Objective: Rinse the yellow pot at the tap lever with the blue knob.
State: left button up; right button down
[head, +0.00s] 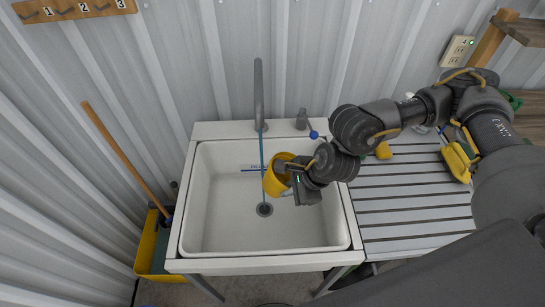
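The yellow pot (273,183) is in the air over the white sink basin (215,222). My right gripper (291,181) reaches in from the right and appears shut on the pot's right side; its fingertips are mostly hidden. The grey tap (259,88) stands at the back of the sink. A thin blue stream of water (262,148) falls from it toward the drain (264,209), close along the pot's left edge. I cannot tell whether it touches the pot. The tap lever's blue knob (313,134) shows just left of my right arm. My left gripper is out of view.
A slatted grey drainboard (410,205) lies right of the sink, with a small yellow object (384,150) and a larger yellow one (458,160) near its back. A yellow bucket (150,250) and a wooden handle (125,155) stand left of the sink. Corrugated walls close the back and left.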

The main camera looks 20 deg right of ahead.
jog(key=shift+r, duration=0.1)
jog(key=s+r+p, duration=0.4)
jog(key=s, duration=0.1)
jog(key=shift+p, duration=0.3)
jog(key=shift+f, duration=0.1)
dwell(0.5)
